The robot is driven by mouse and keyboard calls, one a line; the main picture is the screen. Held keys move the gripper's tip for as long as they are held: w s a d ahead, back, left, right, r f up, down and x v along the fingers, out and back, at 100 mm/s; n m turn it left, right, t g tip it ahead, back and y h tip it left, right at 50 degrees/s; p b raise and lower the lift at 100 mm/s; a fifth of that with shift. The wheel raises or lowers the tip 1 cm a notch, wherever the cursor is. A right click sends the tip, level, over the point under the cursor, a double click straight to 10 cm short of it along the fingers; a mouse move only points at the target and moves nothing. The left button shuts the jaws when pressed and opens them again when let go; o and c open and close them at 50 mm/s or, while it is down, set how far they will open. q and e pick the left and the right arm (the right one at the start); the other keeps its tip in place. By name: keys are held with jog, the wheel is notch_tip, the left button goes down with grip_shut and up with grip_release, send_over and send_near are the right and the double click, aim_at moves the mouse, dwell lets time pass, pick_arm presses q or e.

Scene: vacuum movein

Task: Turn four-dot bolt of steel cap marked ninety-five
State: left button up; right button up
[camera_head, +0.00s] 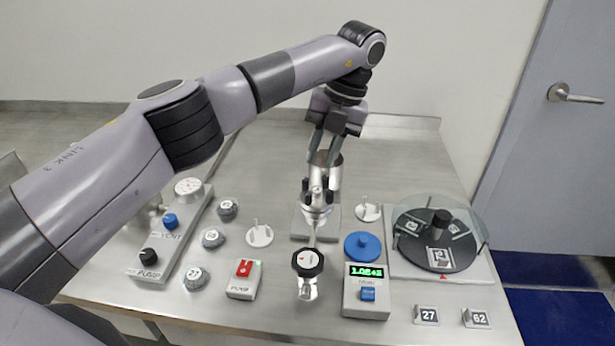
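My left gripper (323,158) points down at the centre of the table. Its two fingers show a gap and sit at the top of a steel fitting (318,212) on a grey base. Whether they touch or hold it I cannot tell. No four-dot bolt and no mark ninety-five can be made out. Grey caps (227,209) (212,239) stand to the left with marks too small to read. My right gripper is not in view.
A black round knob (308,262) stands in front of the fitting. To the right are a blue disc (362,246), a gauge box (366,303), a clear-covered turntable (437,262) and tags 27 (427,315) and 62 (477,318). The table's back is clear.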

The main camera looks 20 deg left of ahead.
aim_at(306, 179)
pick_arm(q)
jog(key=n, duration=0.3)
jog(key=shift+n, duration=0.3)
jog(key=n+y, duration=0.1)
jog(key=n, duration=0.2)
jog(key=shift+s+n+t+b, duration=0.1)
jog(key=shift+n+t+b, duration=0.2)
jog(key=shift+n+t, duration=0.1)
jog(key=n, duration=0.3)
jog(key=shift+r+y, duration=0.1)
jog(key=shift+y, duration=0.2)
jog(key=n+t, duration=0.1)
jog(key=n, duration=0.3)
jog(key=shift+s, duration=0.1)
jog(key=shift+p+x, duration=0.45)
jog(key=shift+x, duration=3.1)
jog(key=shift+a, duration=0.2)
grip_shut()
